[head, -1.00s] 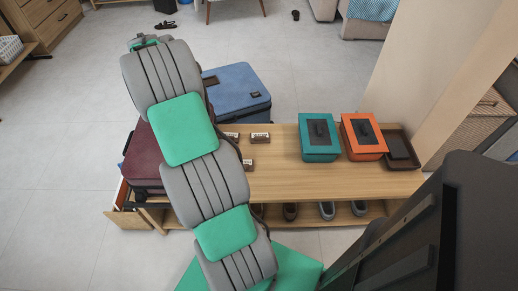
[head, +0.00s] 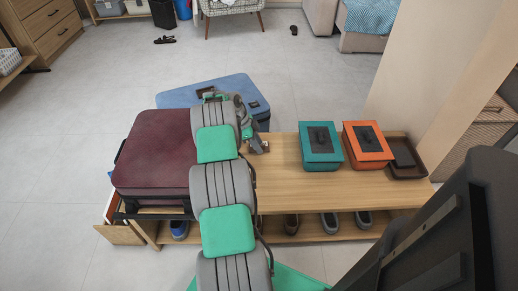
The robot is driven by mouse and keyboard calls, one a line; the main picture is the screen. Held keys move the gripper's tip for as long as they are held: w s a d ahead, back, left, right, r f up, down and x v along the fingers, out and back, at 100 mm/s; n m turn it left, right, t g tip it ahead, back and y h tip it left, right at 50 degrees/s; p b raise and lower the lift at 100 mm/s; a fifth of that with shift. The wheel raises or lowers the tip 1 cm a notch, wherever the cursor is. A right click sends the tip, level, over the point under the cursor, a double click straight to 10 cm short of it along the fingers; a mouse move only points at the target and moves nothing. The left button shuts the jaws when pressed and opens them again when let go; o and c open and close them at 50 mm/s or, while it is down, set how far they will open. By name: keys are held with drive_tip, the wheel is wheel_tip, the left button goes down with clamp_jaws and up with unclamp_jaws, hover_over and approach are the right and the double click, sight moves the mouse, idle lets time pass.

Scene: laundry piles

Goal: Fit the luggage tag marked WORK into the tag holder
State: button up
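My gripper (head: 258,147) is low over the left part of the wooden bench top (head: 290,180), pointing down beside the blue suitcase. The view is too small to show whether its fingers are open or shut, or if they hold anything. The small luggage tags are hidden behind my arm and gripper, so the one marked WORK cannot be picked out. The blue suitcase (head: 180,96) lies behind the bench with a small dark patch (head: 253,104) near its right corner; I cannot tell if this is a tag holder. A maroon suitcase (head: 153,150) lies at the bench's left end.
A teal box (head: 320,158), an orange box (head: 374,155) and a dark tray (head: 413,170) stand on the bench's right side. Shoes (head: 330,221) sit on the shelf below. An open drawer (head: 120,234) juts out at the left. The bench's middle is clear.

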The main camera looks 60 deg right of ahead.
clamp_jaws()
drive_tip(key=shift+r, duration=0.1)
idle(0.7)
